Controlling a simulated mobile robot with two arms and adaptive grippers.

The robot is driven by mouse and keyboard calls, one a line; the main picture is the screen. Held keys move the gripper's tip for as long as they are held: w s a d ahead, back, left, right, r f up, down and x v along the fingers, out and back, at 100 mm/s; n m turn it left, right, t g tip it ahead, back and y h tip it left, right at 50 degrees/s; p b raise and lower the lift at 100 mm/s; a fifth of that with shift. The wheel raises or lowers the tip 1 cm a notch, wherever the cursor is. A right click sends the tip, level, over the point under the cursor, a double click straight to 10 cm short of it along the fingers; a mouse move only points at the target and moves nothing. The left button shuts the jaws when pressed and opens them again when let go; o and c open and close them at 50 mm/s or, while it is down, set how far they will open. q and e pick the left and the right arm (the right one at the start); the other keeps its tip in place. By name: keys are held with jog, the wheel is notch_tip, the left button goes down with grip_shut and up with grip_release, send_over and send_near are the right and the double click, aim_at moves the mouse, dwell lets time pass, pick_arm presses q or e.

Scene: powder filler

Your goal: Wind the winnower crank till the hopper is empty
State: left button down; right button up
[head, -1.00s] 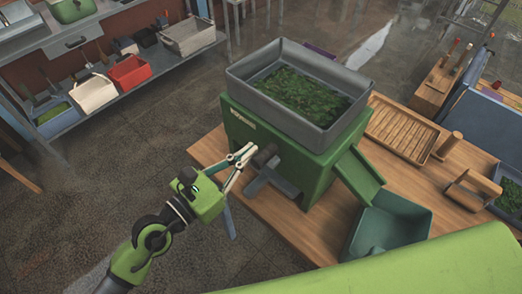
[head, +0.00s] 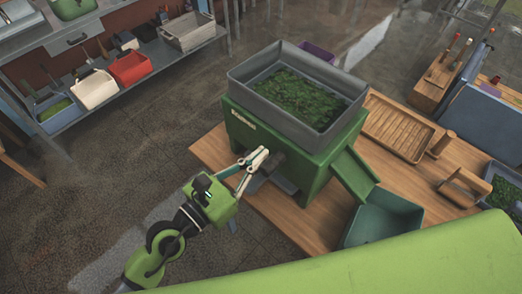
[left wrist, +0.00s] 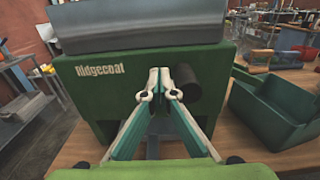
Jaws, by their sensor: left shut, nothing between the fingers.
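The green winnower (head: 238,135) stands on a wooden table. Its grey hopper (head: 345,112) on top holds green leafy material (head: 296,98). A dark round crank handle (head: 278,163) sticks out of its front face, partly hidden behind my fingers in the head view. My left gripper (head: 258,157) is shut and empty in front of that face. In the left wrist view its fingertips (left wrist: 160,84) lie just left of the dark handle (left wrist: 206,88), apparently not around it. Whether they touch it I cannot tell. My right gripper is not in view.
A green chute (head: 354,174) slopes from the winnower down to a green bin (head: 384,218) at its right. A ribbed wooden tray (head: 398,126) and a wooden scoop-like piece (head: 462,187) lie farther right. Shelves with bins (head: 130,68) stand at the back left.

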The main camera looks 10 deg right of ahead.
aim_at(269, 169)
pick_arm(q)
jog(key=shift+s+d+p, duration=0.3)
jog(key=shift+s+d, duration=0.1)
jog(key=shift+s, duration=0.25)
jog(key=shift+d, duration=0.1)
jog(key=shift+s+d+f, duration=0.2)
jog(key=shift+s+d, duration=0.15)
jog(key=shift+s, duration=0.15)
jog(key=shift+s+d, duration=0.15)
jog(key=shift+s, duration=0.1)
jog(key=shift+f, duration=0.1)
